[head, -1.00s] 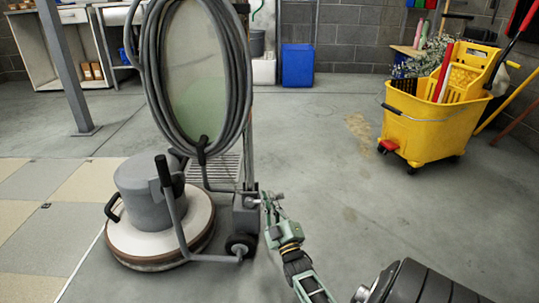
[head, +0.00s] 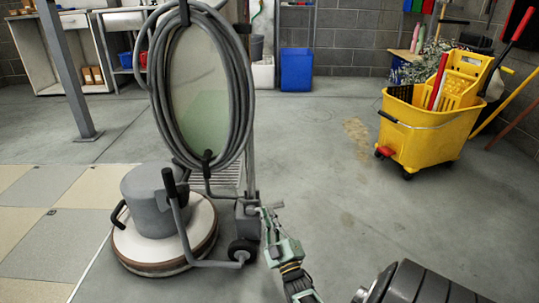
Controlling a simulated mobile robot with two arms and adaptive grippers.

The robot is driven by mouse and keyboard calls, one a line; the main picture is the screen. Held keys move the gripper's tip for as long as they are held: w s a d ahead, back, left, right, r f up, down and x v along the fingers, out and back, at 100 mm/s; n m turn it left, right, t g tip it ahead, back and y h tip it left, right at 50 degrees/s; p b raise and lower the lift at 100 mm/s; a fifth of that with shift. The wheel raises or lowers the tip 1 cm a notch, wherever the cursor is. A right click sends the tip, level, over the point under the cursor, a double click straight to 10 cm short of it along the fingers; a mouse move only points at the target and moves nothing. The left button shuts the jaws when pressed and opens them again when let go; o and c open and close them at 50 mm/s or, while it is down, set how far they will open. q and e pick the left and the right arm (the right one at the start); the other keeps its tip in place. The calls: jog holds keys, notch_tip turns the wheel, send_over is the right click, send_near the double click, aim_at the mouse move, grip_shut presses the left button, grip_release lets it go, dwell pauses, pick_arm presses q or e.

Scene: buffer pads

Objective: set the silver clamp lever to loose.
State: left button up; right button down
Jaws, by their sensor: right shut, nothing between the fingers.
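The floor machine (head: 158,207) stands left of centre, with a grey motor on a round white base. Its upright handle carries a coiled grey hose (head: 158,95). At the foot of the handle is a grey block (head: 246,212) above a small black wheel. My right gripper (head: 268,214), pale green, is at the right side of this block, shut and empty. It is small in the picture, and I cannot tell whether it touches anything. The silver clamp lever is too small and too much covered by the gripper to make out its setting. My left gripper is out of view.
A yellow mop bucket (head: 430,128) with poles stands at the right. A blue bin (head: 296,69) is by the back wall. A grey post (head: 68,70) stands at the left. The concrete floor between machine and bucket is clear.

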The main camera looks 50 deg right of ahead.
jog(key=v, duration=0.5)
jog(key=shift+w+a+f+p, duration=0.1)
jog(key=shift+w+a+p, duration=0.15)
jog(key=shift+p, duration=0.15)
